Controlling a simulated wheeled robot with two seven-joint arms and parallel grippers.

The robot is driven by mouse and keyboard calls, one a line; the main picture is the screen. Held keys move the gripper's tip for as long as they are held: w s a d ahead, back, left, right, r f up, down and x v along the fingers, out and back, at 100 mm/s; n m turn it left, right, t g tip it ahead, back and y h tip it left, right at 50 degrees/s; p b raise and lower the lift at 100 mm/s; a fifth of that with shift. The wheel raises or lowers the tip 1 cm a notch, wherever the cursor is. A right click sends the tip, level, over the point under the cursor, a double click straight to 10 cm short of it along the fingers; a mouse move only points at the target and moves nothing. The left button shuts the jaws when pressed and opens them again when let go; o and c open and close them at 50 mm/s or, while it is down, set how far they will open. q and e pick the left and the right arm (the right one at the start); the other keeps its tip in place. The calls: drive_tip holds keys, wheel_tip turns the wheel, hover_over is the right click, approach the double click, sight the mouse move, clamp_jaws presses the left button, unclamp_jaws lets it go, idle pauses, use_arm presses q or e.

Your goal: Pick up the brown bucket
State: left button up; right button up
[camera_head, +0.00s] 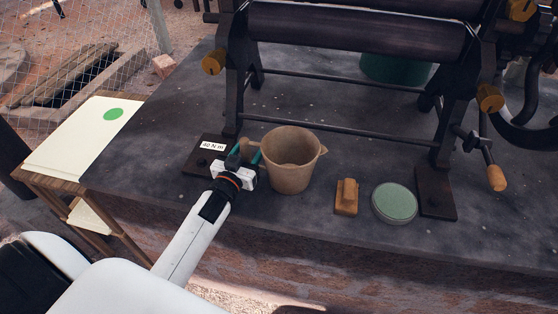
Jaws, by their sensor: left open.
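The brown bucket (291,172) stands upright on the dark stone tabletop, in front of the roller machine. I cannot tell whether a finger touches the bucket. My right gripper is not in view.
The roller machine (350,30) stands behind the bucket. A small wooden block (346,197) and a round green-topped dish (394,203) are to its right. A green container (395,69) sits under the rollers. A side table (68,150) stands at left.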

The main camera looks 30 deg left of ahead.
use_arm(q)
drive_tip(key=shift+w, duration=0.25)
drive_tip(key=shift+s, duration=0.1)
clamp_jaws()
drive_tip(key=shift+r, duration=0.1)
